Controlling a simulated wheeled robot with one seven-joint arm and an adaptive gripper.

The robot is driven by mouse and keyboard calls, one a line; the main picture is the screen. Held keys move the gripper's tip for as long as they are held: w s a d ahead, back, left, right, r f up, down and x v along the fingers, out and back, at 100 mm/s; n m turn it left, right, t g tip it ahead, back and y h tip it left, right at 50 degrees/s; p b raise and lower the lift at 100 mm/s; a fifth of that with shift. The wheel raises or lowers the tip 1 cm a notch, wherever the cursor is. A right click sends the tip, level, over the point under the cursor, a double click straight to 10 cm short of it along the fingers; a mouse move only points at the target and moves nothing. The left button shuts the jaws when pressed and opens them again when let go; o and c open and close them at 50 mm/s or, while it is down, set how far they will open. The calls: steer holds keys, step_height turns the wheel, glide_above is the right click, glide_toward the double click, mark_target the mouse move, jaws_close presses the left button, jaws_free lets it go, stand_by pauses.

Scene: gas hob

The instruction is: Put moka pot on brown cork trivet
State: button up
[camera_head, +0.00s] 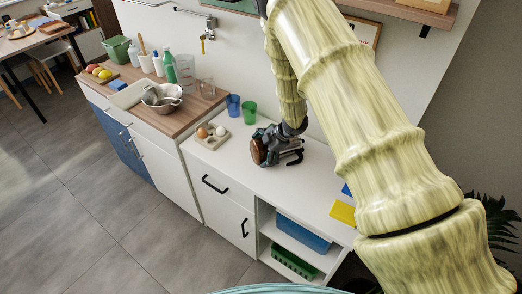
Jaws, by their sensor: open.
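My gripper (292,156) is dark grey and low over the white counter, right of the middle of the picture. Its jaws are open. A brown, round-faced thing (258,151) shows right beside it on the left, against dark grey parts. Its colour fits cork, but I cannot tell whether it is the trivet, or whether the gripper touches it. I cannot make out a moka pot clearly; it may be hidden by or merged with the dark gripper parts.
An egg holder (211,137) with eggs, a blue cup (233,105) and a green cup (249,112) stand left of my gripper. A yellow block (343,212) lies near the counter's right end. The white counter (235,160) is bare in front. A wall stands behind.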

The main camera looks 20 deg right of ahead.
steer(key=c, duration=1)
steer(key=shift+c, duration=1.2)
steer(key=shift+w+r, duration=0.1)
steer(key=shift+r, duration=0.1)
